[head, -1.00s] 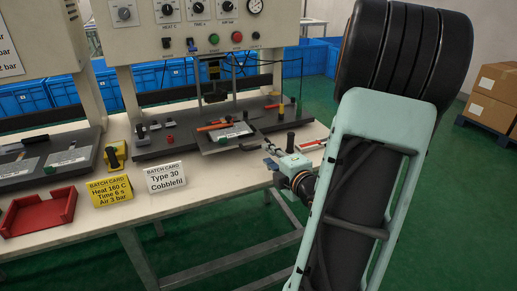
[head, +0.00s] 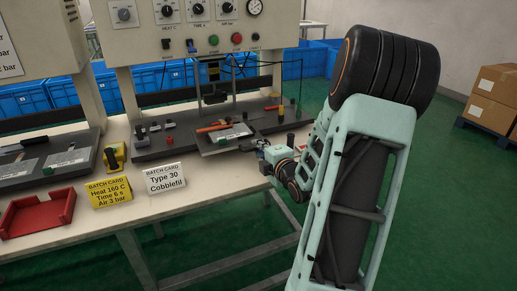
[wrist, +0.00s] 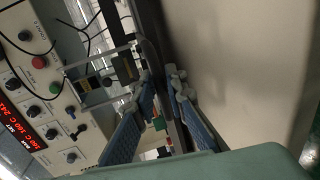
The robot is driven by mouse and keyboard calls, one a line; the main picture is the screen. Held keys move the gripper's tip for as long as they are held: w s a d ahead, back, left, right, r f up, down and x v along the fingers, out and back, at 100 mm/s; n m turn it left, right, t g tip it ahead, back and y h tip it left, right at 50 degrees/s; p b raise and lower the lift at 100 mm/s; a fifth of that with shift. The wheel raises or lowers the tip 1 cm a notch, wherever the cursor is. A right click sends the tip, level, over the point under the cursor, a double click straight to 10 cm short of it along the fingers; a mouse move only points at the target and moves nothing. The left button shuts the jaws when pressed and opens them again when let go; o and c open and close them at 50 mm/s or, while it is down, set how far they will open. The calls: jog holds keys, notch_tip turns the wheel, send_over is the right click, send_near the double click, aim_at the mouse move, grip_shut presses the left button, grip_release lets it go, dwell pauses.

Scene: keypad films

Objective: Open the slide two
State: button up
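The press station in the middle of the head view has a dark slide plate (head: 213,149) carrying a light labelled plate (head: 234,132) and an orange-handled tool (head: 213,127). It lies in front of the press head and partly behind my gripper. My gripper (head: 262,147) is at the right front corner of this slide, close to it; I cannot tell whether it touches. In the wrist view the two blue-grey fingers of my gripper (wrist: 160,82) stand apart, with a dark bar seen between them. A black upright knob (head: 290,139) shows just beyond my gripper.
The control panel (head: 215,22) stands above the press. Yellow (head: 110,192) and white (head: 164,178) batch cards and a red tray (head: 38,214) are on the bench at left front. Blue crates (head: 315,63) stand behind. Green floor is open at right.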

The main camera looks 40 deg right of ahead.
grip_shut()
jog(key=shift+s+f+b, duration=0.15)
jog(key=shift+b, duration=0.15)
jog(key=shift+s+a+b, duration=0.2)
jog(key=shift+s+b, duration=0.4)
jog(key=shift+s, duration=0.05)
jog(key=shift+s+r, duration=0.2)
jog(key=o, duration=0.5)
grip_release()
jog(key=shift+w, duration=0.1)
